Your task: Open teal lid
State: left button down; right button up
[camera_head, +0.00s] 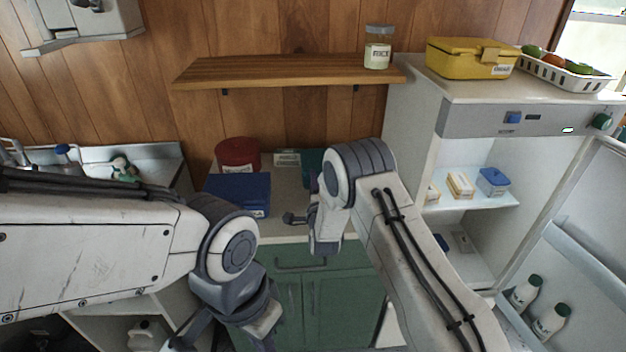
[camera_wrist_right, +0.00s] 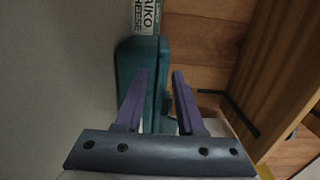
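A teal box (camera_wrist_right: 131,62) stands in front of my right gripper in the right wrist view. In the head view a strip of it (camera_head: 310,158) shows on the counter, mostly hidden behind my right arm. My right gripper (camera_wrist_right: 160,72) is open, its two purple fingers apart, one overlapping the box and the other near its right edge. I cannot tell whether they touch it. The lid's seam is not clear. My left gripper (camera_head: 225,335) is low at the bottom edge of the head view, its fingertips cut off.
A blue box (camera_head: 237,190) and a dark red round tin (camera_head: 238,154) stand left on the counter (camera_head: 285,228). A wooden shelf (camera_head: 285,71) overhangs it, bearing a jar (camera_head: 378,52). An open fridge (camera_head: 470,122) stands right, with a yellow box (camera_head: 470,58) on top.

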jog(key=shift+w, duration=0.3)
grip_shut()
dwell(1.3)
